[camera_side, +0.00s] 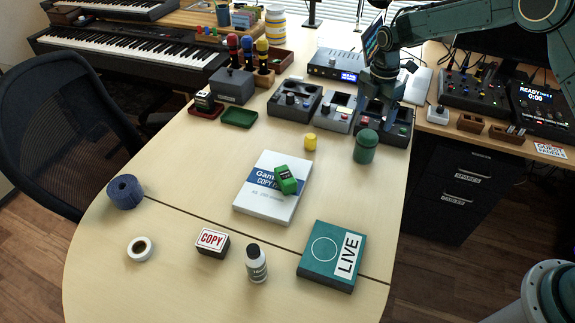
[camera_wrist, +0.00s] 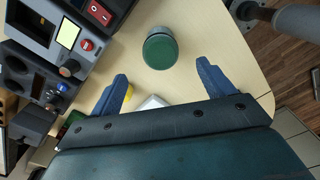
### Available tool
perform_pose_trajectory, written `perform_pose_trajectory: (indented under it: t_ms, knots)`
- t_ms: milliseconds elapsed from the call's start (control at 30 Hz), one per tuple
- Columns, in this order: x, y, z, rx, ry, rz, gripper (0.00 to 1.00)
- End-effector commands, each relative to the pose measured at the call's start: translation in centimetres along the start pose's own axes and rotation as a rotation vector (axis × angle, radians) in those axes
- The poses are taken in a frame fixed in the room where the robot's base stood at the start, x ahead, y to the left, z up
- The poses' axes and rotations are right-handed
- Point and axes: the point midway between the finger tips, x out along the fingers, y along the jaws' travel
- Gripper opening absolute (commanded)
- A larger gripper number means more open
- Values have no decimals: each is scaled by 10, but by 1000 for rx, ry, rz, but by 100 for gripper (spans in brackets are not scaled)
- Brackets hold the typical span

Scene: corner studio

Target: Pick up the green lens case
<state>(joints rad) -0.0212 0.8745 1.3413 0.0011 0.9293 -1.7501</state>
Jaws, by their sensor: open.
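The green lens case (camera_side: 364,147), a dark green lidded cylinder, stands upright on the table, right of the middle, in the side view. In the wrist view the lens case (camera_wrist: 160,48) is seen from above, ahead of the gap between my fingers. My gripper (camera_wrist: 162,74) is open and empty, with its two blue fingers spread apart. In the side view my gripper (camera_side: 382,88) is over the dark modules behind the lens case, apart from it; its fingertips are hard to make out there.
A yellow cylinder (camera_side: 310,142) stands left of the lens case. Grey and black modules (camera_side: 294,100) line the back. A white box (camera_side: 258,205) with a small bright green item (camera_side: 286,180) lies in front. A teal LIVE box (camera_side: 318,275) is nearer. The table's right edge is close.

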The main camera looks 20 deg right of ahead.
Motion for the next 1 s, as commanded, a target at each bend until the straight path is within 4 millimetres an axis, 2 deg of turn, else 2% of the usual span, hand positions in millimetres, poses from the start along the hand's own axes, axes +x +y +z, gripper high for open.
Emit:
perform_pose_trajectory:
  t_ms: [100,300,767,1000]
  knots:
    - [20,-1,0,0,1,-4,81]
    - [46,0,0,1,0,-2,81]
    - [60,0,0,1,0,-1,81]
    - [83,-1,-2,0,0,-2,81]
